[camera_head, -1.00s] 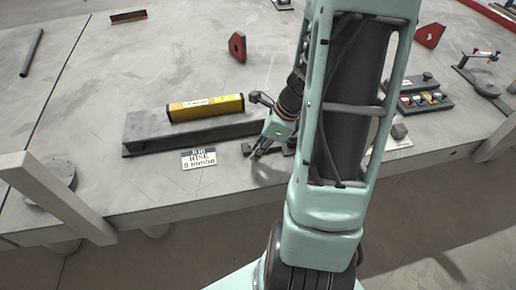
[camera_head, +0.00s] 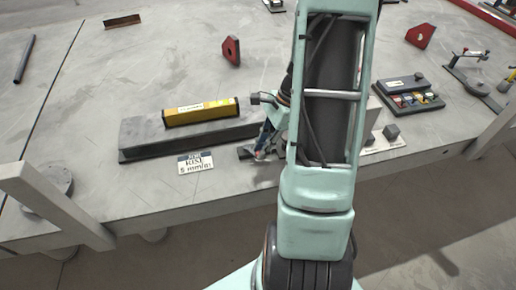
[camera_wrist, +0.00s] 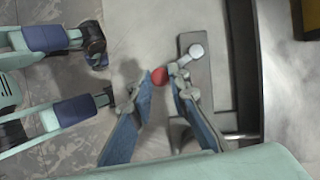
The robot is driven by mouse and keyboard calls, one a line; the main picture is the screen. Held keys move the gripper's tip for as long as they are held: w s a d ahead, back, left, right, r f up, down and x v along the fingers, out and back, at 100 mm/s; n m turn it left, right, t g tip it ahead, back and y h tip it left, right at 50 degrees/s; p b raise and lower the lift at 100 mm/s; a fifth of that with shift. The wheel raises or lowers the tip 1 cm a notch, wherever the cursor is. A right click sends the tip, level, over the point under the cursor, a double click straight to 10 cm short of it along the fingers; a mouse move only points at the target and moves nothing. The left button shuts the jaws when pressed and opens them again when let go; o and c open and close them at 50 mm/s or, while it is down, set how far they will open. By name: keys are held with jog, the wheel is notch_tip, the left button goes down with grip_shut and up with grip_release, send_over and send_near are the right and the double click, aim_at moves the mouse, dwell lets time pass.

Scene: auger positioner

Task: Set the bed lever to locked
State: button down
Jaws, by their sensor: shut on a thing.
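A small lever with a red ball knob (camera_wrist: 159,76) shows in the wrist view, beside a grey bracket (camera_wrist: 196,105) with a pale round pivot. My gripper (camera_wrist: 166,74) has its two blue fingers closed in on the knob from either side. In the head view my gripper (camera_head: 258,155) is low at the right end of a long grey bed (camera_head: 150,142), near the front of the table. My arm hides part of that end, and the lever's lock marking cannot be read.
A yellow spirit level (camera_head: 200,111) lies on the bed. A job card (camera_head: 195,163) reading "RISE 5 mm/m" is in front. A button box (camera_head: 408,93) and a small grey block (camera_head: 391,132) are to the right. The table front left of the card is clear.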

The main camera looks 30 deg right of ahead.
jog(key=d+n, duration=0.1)
jog(key=n, duration=0.1)
jog(key=w+n+g, duration=0.1)
jog(key=shift+d+n, duration=0.35)
jog(key=shift+n, duration=0.05)
jog(key=shift+w+d+n+g+p, duration=0.2)
jog(key=shift+w+d+n+g, duration=0.2)
jog(key=shift+n, duration=0.55)
jog(key=shift+w+d+n+g+p, duration=0.2)
jog(key=shift+w+n+g, duration=0.25)
jog(key=shift+n, duration=0.5)
jog(key=shift+d, duration=0.1)
jog(key=shift+h, duration=0.3)
jog(key=c, duration=1.8)
grip_release()
jog(key=v, duration=1.2)
jog(key=shift+w, duration=0.1)
